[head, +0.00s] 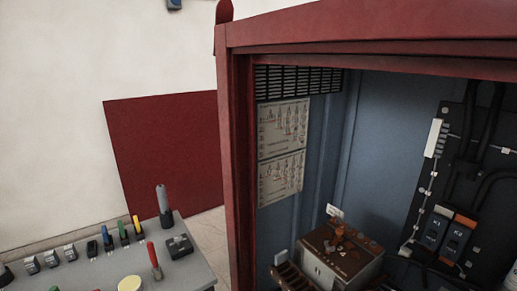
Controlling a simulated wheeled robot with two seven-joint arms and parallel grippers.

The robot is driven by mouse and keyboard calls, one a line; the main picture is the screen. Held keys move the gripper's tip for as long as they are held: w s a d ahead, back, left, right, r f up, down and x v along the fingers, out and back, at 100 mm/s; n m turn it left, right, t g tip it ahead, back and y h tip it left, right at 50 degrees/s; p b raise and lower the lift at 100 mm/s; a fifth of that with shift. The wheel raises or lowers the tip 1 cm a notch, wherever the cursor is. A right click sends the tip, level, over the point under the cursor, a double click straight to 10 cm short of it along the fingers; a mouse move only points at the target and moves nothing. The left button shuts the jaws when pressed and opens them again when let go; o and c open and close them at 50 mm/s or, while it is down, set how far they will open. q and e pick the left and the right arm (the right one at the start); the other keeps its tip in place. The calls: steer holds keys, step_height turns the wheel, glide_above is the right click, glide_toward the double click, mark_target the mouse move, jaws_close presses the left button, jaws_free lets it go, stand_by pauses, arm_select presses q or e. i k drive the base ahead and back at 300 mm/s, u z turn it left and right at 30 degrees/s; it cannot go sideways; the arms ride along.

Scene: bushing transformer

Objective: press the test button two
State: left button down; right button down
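I cannot pick out which part is test button two. On the black panel (432,185) inside the red cabinet, at the right, sit two dark modules that seem labelled K1 (435,229) and K2 (457,239). K1 has a pale top and K2 an orange top. Any small buttons on them are too small to make out. A grey console (190,270) at the lower left carries a round yellow button (130,284), cut by the bottom edge. Neither of my grippers shows in the head view.
The red cabinet frame (240,150) stands between console and panel. Inside are a brown-topped box (340,247) and diagram sheets (282,128). The console bears a grey lever (163,201), a red lever (153,257) and several small switches. A red panel (165,150) stands against the pale wall.

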mark_target(452, 244)
steer(key=z, duration=1.45)
